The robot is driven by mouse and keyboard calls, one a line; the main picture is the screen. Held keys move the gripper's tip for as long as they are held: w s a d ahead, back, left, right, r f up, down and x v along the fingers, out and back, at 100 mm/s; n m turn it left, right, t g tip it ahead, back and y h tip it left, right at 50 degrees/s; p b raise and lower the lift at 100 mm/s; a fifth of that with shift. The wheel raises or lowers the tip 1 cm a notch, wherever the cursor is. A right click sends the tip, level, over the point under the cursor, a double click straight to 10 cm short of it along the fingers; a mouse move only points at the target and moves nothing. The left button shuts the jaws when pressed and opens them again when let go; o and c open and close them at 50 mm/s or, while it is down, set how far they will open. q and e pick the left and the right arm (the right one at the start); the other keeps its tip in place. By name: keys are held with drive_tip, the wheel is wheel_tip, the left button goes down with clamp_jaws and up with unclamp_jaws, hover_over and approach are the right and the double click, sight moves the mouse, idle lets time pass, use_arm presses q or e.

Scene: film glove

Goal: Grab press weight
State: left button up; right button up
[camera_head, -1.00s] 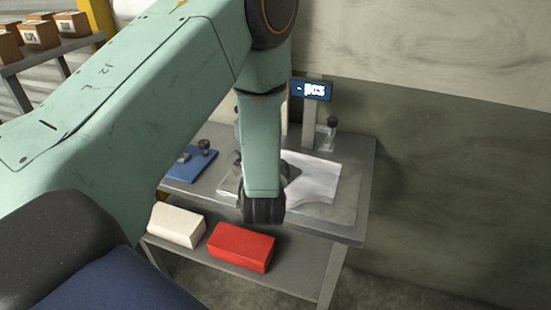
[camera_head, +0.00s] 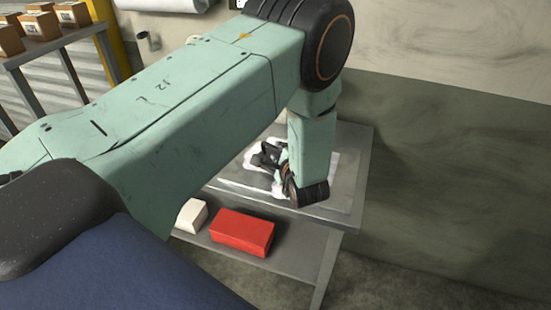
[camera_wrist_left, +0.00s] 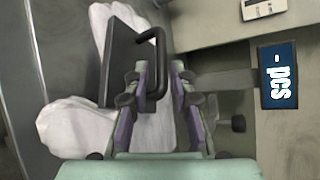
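The press weight shows in the left wrist view as a dark plate (camera_wrist_left: 120,62) with a black bent handle (camera_wrist_left: 160,50). It rests on a white glove (camera_wrist_left: 75,128), which also shows in the head view (camera_head: 250,185). My left gripper (camera_wrist_left: 160,68) is open, with its two fingers on either side of the handle and gaps visible beside it. The fingers overlap the plate's right edge in the picture. In the head view my left arm hides much of the weight and bench top. My right gripper is not in view.
The grey bench (camera_head: 345,185) stands against the wall. Its lower shelf holds a red box (camera_head: 242,232) and a white box (camera_head: 190,215). A blue "pcs" display (camera_wrist_left: 279,76) stands beside the weight. Cartons (camera_head: 40,22) sit on a rack at upper left.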

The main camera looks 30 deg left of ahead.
sight(277, 149)
use_arm(q)
drive_tip(key=x, duration=0.4)
drive_tip(key=shift+a+r, duration=0.1)
drive_tip(key=shift+c, duration=0.2)
drive_tip(key=shift+s, duration=0.1)
drive_tip(key=shift+c, duration=0.7)
clamp_jaws()
drive_tip(key=shift+r, duration=0.1)
